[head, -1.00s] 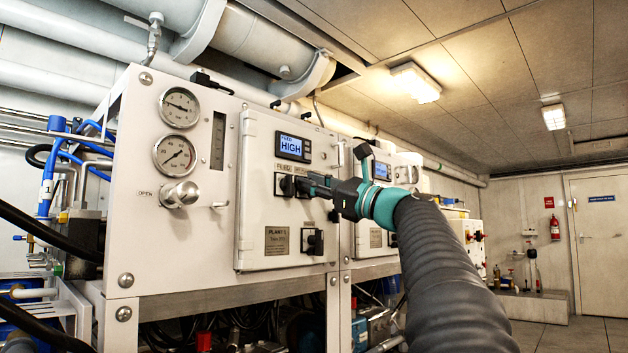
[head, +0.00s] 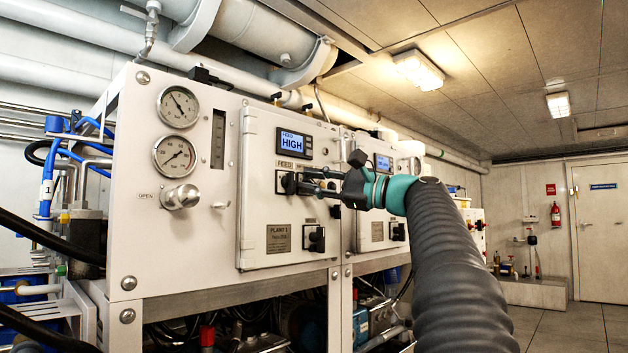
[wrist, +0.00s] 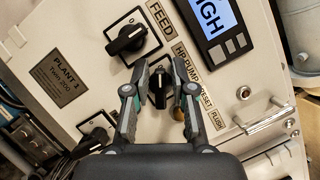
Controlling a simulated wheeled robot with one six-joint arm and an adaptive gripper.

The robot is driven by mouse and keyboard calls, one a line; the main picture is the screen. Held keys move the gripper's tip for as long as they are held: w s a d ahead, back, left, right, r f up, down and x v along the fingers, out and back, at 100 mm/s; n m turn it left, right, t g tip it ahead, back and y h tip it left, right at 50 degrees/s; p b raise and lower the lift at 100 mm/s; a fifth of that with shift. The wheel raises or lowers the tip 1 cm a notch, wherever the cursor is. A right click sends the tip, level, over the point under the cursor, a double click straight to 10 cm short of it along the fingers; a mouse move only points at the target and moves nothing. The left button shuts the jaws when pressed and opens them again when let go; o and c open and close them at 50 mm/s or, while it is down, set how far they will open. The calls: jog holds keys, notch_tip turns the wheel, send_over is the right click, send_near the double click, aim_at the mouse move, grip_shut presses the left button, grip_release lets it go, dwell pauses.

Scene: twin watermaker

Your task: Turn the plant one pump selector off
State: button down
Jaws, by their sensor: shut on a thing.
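The plant one panel (head: 262,140) is a white door with black selectors. My gripper (head: 318,184) reaches it from the right, and in the wrist view my gripper (wrist: 160,74) has its two fingers on either side of the black selector (wrist: 161,92) beside the HP pump label (wrist: 186,72). It is shut on that selector. The fingers hide part of the selector, and its pointing direction is hard to tell. The feed selector (wrist: 128,40) stands beside the left finger, under the FEED label; it also shows in the head view (head: 288,184).
Another black selector (head: 317,240) sits low on the panel, near the PLANT 1 plate (head: 279,238). The display (head: 294,143) reads HIGH. Two gauges (head: 178,106) and a metal knob (head: 181,197) are at left. A metal handle (wrist: 266,120) shows in the wrist view. Floor at right is clear.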

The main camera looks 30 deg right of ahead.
dwell(0.3)
jog(key=c, duration=1.2)
grip_release()
jog(key=v, duration=1.2)
